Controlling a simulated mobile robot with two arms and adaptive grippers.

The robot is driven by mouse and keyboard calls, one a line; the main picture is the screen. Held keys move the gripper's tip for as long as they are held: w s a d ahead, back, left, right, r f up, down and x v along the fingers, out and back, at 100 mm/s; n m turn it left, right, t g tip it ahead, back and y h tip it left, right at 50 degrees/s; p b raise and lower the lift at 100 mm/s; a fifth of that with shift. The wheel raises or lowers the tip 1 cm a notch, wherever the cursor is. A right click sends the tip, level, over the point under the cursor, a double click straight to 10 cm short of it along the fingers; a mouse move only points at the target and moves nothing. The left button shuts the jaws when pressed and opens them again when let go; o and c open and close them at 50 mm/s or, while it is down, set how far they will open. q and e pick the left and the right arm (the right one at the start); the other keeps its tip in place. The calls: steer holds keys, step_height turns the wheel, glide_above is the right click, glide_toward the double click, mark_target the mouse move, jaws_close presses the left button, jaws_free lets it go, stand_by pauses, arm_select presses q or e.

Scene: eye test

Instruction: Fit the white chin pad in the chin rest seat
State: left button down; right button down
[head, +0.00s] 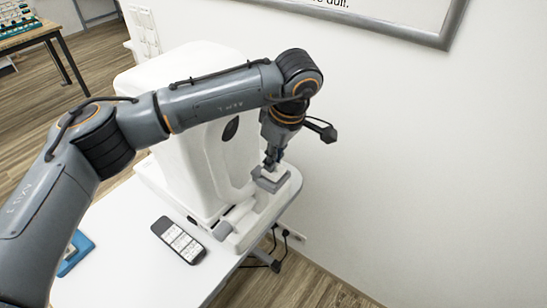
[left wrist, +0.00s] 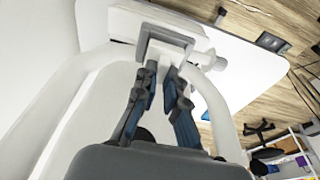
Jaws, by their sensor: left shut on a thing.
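My left gripper (head: 270,163) reaches down in front of the white eye-test machine (head: 208,165). In the left wrist view its two fingers (left wrist: 162,70) are close together at the white chin pad (left wrist: 168,34), and it is shut on the pad. The pad (head: 271,175) is at the grey chin rest seat (head: 268,185), which also shows around the pad in the left wrist view (left wrist: 150,50). I cannot tell whether the pad lies fully down in the seat or just above it. My right gripper is in neither view.
The machine stands on a white table (head: 130,245). A dark phone-like device with a light screen (head: 178,240) lies in front of it, and a blue item (head: 76,252) lies at the left. The wall and a framed sign (head: 350,14) are behind. White bars (left wrist: 222,110) flank the fingers.

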arm_select(q)
steer(key=shift+b, duration=0.3)
stand_by(0.4)
steer(key=shift+f+b, duration=0.6)
steer(key=shift+b, duration=0.05)
stand_by(0.4)
steer(key=c, duration=1.3)
jaws_free()
steer(key=shift+c, duration=0.2)
steer(key=shift+r, duration=0.1)
